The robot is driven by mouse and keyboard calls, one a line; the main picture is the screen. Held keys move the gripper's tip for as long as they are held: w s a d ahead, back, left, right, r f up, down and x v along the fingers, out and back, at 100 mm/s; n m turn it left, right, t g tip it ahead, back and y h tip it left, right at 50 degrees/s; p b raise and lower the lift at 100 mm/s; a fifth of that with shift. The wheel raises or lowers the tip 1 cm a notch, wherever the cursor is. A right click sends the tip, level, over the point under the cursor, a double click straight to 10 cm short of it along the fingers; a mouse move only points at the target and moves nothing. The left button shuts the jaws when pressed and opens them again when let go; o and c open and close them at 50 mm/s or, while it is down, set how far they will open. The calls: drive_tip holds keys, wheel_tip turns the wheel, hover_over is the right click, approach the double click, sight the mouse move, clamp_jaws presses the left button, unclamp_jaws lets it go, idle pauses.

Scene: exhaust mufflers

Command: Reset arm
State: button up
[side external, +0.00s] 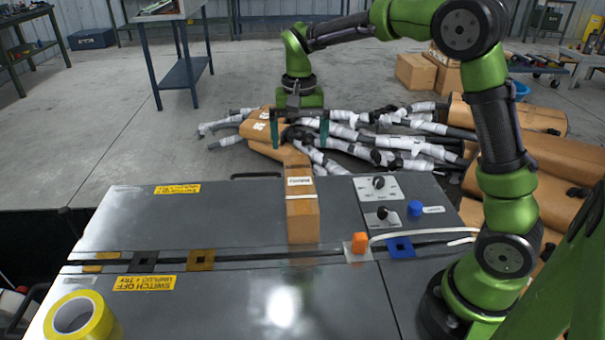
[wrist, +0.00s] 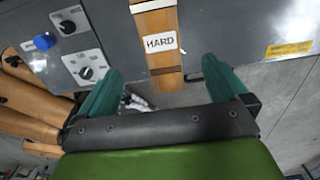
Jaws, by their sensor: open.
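My green arm stands at the right of the bench in the side external view. My gripper (side external: 300,130) hangs beyond the bench's far edge, its two teal fingers pointing down and wide apart. Nothing is between the fingers. In the wrist view my gripper (wrist: 165,88) also shows open and empty, with the fingers toward the bench edge. A long brown cardboard box (side external: 302,217) lies on the bench below and in front of the gripper, apart from it. In the wrist view the box (wrist: 152,22) carries a white label reading "HARD".
The grey bench (side external: 210,222) has a slot across it, knobs and a blue button (side external: 415,208) at right. An orange piece (side external: 359,241) and a yellow tape roll (side external: 78,318) sit on it. Wrapped exhaust pipes (side external: 370,140) and brown mufflers (side external: 545,195) lie behind and right.

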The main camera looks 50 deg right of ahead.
drive_tip(key=shift+r, duration=0.3)
drive_tip(key=s+a+r+n+t+y, duration=0.1)
drive_tip(key=s+a+r+n+t, duration=0.1)
drive_tip(key=s, duration=0.8)
drive_tip(key=s+a+r+n+t+y, duration=0.1)
drive_tip(key=s+a+r+n+t, duration=0.2)
drive_tip(key=s, duration=0.7)
drive_tip(key=shift+s+a+t, duration=0.15)
drive_tip(key=shift+a+t, duration=0.45)
drive_tip(key=shift+t, duration=0.5)
